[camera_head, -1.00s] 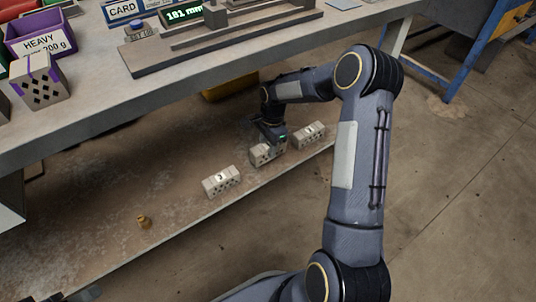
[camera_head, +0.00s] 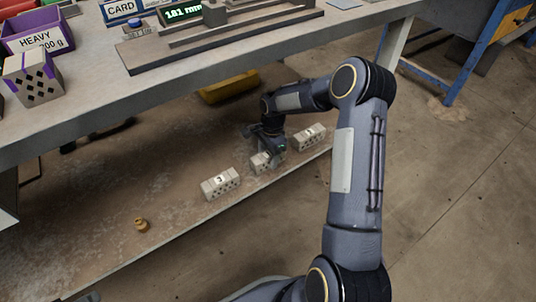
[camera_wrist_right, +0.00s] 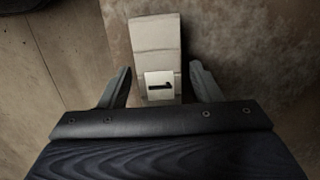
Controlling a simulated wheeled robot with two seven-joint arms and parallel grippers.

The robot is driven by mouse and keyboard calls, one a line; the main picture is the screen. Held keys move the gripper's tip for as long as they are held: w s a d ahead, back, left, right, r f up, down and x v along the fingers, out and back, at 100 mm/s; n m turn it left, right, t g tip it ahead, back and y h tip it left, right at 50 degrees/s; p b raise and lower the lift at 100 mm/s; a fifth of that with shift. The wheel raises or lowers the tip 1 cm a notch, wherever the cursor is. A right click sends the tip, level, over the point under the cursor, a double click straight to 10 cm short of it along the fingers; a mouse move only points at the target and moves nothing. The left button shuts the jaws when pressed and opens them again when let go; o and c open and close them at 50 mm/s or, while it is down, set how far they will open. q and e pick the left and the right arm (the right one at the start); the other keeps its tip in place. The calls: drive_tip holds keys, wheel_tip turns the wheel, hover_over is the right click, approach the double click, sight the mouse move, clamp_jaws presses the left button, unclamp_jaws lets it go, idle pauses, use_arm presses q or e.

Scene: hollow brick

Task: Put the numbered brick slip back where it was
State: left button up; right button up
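Three pale, holed brick slips stand in a row on the low shelf (camera_head: 165,190). The slip marked 3 (camera_head: 220,184) is at the left, and another, whose number looks like 2 (camera_head: 309,138), is at the right. The middle slip (camera_head: 262,163) is partly hidden by my right gripper (camera_head: 268,150). In the right wrist view the slip (camera_wrist_right: 156,45) bears a white label with a 1. My right gripper (camera_wrist_right: 162,85) is open there, one finger either side of it with small gaps. A dark piece at the head view's bottom left may be my left gripper (camera_head: 86,297); its fingers are unclear.
The workbench (camera_head: 190,75) overhangs the shelf, with a gauge reading 181 mm (camera_head: 182,12) and a purple HEAVY bin (camera_head: 38,35) on top. A yellow bin (camera_head: 228,88) stands behind the slips. A small brass weight (camera_head: 141,225) is on the shelf at left.

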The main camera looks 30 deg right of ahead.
drive_tip(key=r+p, duration=0.1)
drive_tip(key=r, duration=0.1)
drive_tip(key=r+p, duration=0.1)
drive_tip(key=r, duration=0.2)
drive_tip(key=d+r+p, duration=0.1)
drive_tip(key=r, duration=0.1)
drive_tip(key=shift+r, duration=0.4)
idle(0.3)
